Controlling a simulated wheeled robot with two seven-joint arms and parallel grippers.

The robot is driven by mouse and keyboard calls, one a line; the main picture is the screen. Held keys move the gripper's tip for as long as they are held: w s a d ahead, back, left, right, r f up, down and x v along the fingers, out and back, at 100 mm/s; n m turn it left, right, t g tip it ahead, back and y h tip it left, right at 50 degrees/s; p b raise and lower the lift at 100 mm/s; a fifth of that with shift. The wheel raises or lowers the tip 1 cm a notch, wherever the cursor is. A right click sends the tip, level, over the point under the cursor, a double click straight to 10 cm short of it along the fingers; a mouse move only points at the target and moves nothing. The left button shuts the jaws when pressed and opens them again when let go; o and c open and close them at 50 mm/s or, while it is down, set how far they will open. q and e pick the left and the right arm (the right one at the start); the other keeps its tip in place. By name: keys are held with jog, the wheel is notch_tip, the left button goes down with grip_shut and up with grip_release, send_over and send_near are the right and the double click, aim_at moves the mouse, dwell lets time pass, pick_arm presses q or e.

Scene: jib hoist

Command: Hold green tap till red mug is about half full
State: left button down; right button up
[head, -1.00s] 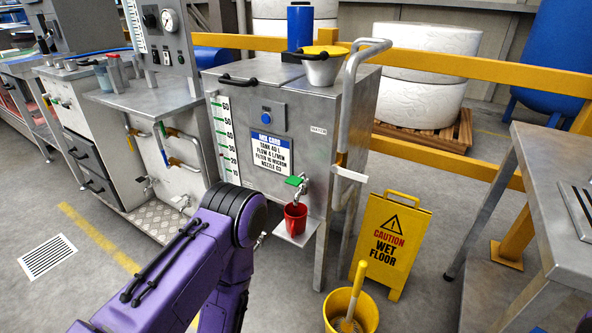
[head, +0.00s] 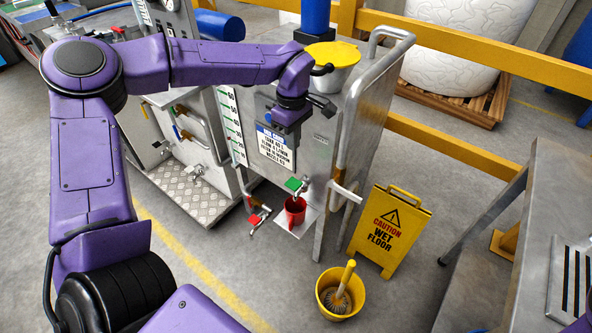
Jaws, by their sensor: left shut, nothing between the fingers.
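The green tap (head: 293,184) sticks out of the front of the steel tank cabinet, below its blue-and-white label. The red mug (head: 295,212) stands upright below the tap on a small steel shelf (head: 306,224). How full the mug is cannot be seen from here. My left gripper (head: 291,140) points down in front of the cabinet's label, above the tap and apart from it. It is shut and empty, and its fingertips are hard to make out. My right gripper is not in view.
Another tap with a red handle (head: 256,219) sits left of the shelf. A yellow wet-floor sign (head: 389,230) and a yellow bucket with a brush (head: 341,291) stand on the floor to the right. A steel handrail (head: 349,110) runs up the cabinet's right side.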

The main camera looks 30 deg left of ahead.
aim_at(292, 184)
pick_arm(q)
jog(key=f+b, duration=0.1)
jog(key=f, duration=1.3)
jog(key=shift+a+f, duration=0.15)
jog(key=shift+a, duration=0.05)
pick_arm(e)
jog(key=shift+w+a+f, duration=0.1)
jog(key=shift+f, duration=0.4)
pick_arm(q)
jog(key=shift+s, duration=0.1)
